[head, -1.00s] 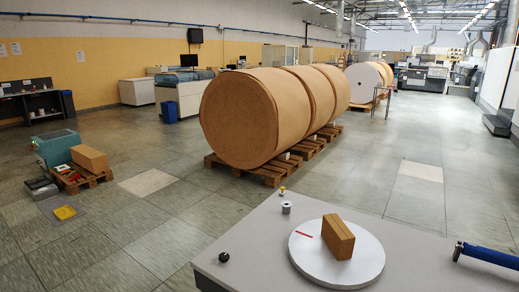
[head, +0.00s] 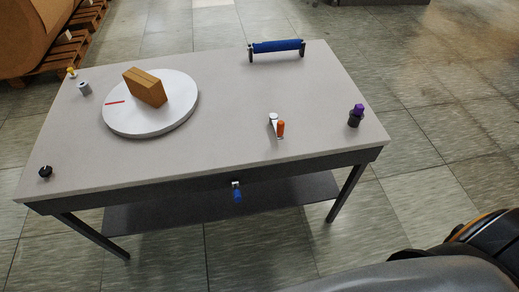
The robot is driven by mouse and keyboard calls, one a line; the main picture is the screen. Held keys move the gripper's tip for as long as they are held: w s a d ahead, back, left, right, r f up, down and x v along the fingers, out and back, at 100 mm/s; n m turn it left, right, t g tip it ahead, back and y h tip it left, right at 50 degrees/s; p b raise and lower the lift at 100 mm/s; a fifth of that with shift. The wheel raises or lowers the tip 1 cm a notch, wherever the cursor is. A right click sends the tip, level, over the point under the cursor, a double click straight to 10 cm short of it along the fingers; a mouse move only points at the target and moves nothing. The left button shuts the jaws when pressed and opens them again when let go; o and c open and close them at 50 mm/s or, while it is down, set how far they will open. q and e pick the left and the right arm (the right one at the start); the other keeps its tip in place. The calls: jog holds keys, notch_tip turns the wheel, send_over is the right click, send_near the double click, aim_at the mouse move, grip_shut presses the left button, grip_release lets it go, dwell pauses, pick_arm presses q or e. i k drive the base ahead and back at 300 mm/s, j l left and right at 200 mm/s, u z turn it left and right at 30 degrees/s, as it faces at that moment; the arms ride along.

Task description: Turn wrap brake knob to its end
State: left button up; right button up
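A grey table carries several small controls, and no label shows which is the wrap brake knob. A black round knob (head: 45,171) sits at the table's near left corner. A grey metal cylinder (head: 84,88) stands near the left edge with a small yellow-topped part (head: 71,72) beyond it. A purple-topped dark knob (head: 356,116) stands near the right edge. A white lever with an orange grip (head: 280,128) sits right of centre. A blue-handled part (head: 237,194) hangs at the front edge. Neither gripper is in view.
A white turntable (head: 130,121) with a red mark holds a brown box (head: 146,87). A blue roller (head: 277,46) lies between brackets at the table's back. The grey tabletop (head: 220,120) is mostly clear. A lower shelf (head: 170,217) spans beneath. A large roll on pallets stands back left.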

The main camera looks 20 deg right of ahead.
aim_at(45, 171)
jog(key=z, duration=0.2)
jog(key=u, duration=1.35)
jog(key=z, duration=1.35)
jog(key=u, duration=1.35)
jog(key=i+j+u, duration=0.2)
jog(key=i, duration=0.25)
jog(key=l, duration=0.1)
